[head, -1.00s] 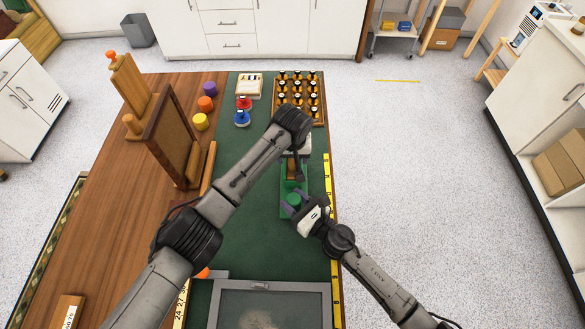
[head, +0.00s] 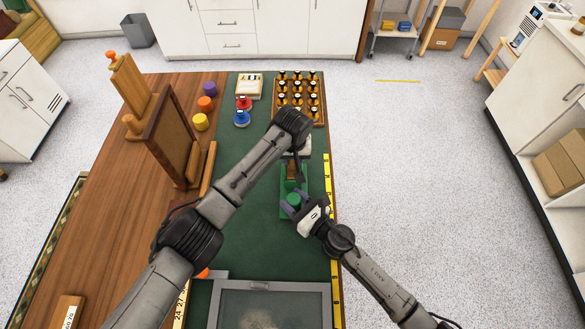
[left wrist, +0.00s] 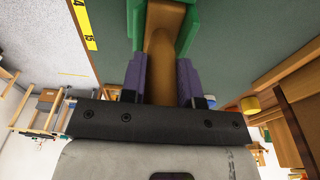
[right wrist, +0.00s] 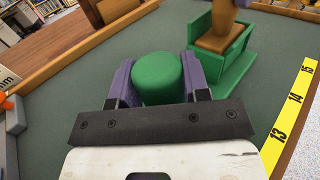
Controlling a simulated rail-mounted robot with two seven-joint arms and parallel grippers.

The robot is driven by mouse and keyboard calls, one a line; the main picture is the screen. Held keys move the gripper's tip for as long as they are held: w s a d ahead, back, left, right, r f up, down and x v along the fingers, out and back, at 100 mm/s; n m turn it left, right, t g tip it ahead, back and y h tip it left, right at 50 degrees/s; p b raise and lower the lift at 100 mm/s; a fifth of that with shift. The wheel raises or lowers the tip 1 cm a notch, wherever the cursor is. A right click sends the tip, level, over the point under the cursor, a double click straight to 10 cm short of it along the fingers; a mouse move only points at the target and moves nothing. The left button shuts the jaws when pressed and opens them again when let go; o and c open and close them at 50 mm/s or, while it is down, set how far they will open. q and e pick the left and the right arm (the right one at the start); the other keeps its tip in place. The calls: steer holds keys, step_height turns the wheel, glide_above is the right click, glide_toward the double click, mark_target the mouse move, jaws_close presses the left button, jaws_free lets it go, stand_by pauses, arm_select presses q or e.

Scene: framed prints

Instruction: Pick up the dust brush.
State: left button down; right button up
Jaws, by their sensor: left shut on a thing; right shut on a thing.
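The dust brush (head: 291,170) has a brown wooden handle and stands in a green holder (head: 285,212) on the green mat. My left gripper (left wrist: 163,75) is shut with its purple fingers on either side of the brush handle (left wrist: 164,45). In the head view my left wrist partly covers it. My right gripper (right wrist: 158,85) is shut on the holder's round green knob (right wrist: 158,72). In the right wrist view the brush's wooden body (right wrist: 221,39) sits inside the holder's box-like part (right wrist: 201,30). The bristles are hidden.
A rack of dark bottles (head: 297,92) stands beyond the holder. Red (head: 243,102) and blue (head: 241,118) knobbed items are to its left. A yellow ruler strip (head: 333,230) runs along the right table edge. A grey frame (head: 270,287) lies at the front.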

arm_select(q)
step_height(320, 180, up, 10)
stand_by(0.8)
stand_by(0.4)
arm_select(e)
steer(key=o, duration=1.2)
steer(key=v, duration=1.2)
